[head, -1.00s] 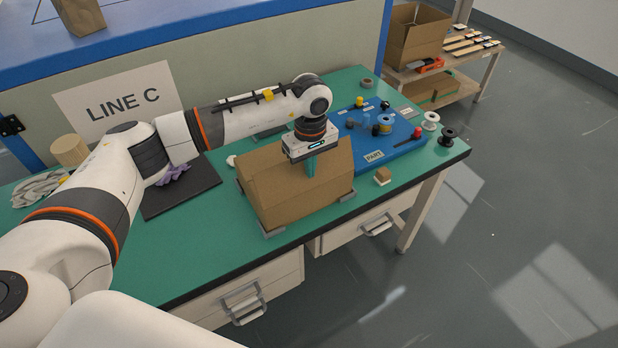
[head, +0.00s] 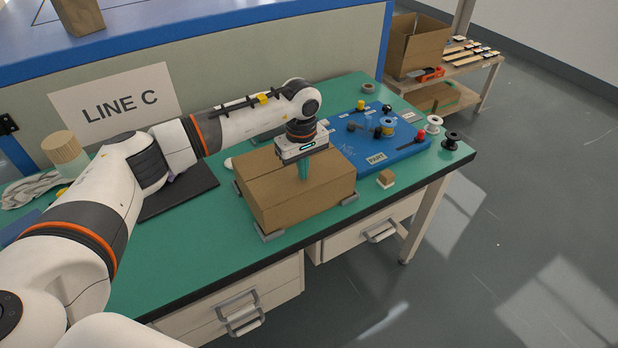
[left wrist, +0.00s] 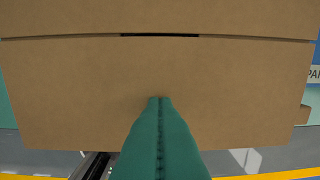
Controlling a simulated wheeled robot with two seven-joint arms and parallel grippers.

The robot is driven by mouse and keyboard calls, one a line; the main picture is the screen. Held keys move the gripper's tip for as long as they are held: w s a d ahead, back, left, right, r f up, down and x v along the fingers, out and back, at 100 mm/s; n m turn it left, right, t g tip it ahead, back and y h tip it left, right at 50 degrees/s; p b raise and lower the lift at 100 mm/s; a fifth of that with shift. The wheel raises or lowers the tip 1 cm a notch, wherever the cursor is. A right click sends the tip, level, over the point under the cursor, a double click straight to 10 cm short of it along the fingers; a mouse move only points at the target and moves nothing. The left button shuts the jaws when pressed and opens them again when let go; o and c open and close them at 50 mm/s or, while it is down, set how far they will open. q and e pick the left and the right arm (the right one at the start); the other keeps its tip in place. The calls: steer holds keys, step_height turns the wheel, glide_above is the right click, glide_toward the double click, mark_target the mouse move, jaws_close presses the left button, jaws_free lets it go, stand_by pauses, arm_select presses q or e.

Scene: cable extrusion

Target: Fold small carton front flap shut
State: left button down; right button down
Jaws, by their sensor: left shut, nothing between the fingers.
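The small brown carton (head: 310,205) stands on the green bench, held between grey corner blocks. Its front flap (head: 270,200) lies about level over the top, near the back flap (head: 265,166). In the left wrist view the front flap (left wrist: 70,90) fills the middle, and a thin seam with a short dark slit separates it from the back flap (left wrist: 60,18). My left gripper (head: 304,178) is shut and empty, pointing down at the front flap. Its green fingertips (left wrist: 160,98) overlap the flap's middle; contact is hard to confirm. My right gripper is not in view.
A blue board (head: 400,150) with spools and pegs lies right of the carton. A small brown block (head: 386,177) sits near the bench edge. A black mat (head: 190,195) is left of the carton. The bench front (head: 200,270) is clear.

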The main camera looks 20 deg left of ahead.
arm_select(q)
steer(key=shift+s+f, duration=0.4)
steer(key=shift+f, duration=0.45)
steer(key=shift+w+r+p, duration=0.1)
steer(key=shift+r+p, duration=0.25)
steer(key=shift+r, duration=0.2)
step_height(320, 180, up, 9)
steer(key=p, duration=0.4)
steer(key=shift+w, duration=0.35)
